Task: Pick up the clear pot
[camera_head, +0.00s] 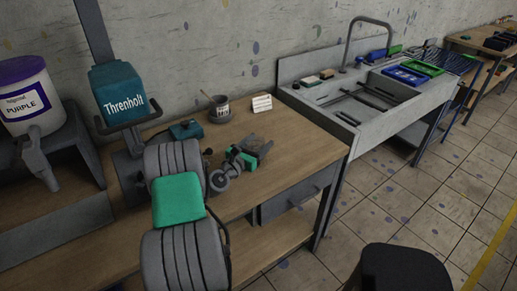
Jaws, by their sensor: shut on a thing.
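My gripper (248,155), with green and dark parts, is over the wooden bench right of my ribbed grey arm. It is shut on a small, dull brownish-grey thing at its tips, which looks like the clear pot (259,145). The pot is small and partly hidden by the gripper, and its outline is hard to make out. I cannot tell whether it touches the bench top.
Behind the gripper stand a labelled cup (219,110) with a stick in it and a small white card (261,104). A teal machine (117,93) and purple-labelled bucket (27,95) are left. A grey sink (365,100) adjoins right. A dark stool (400,268) stands in front.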

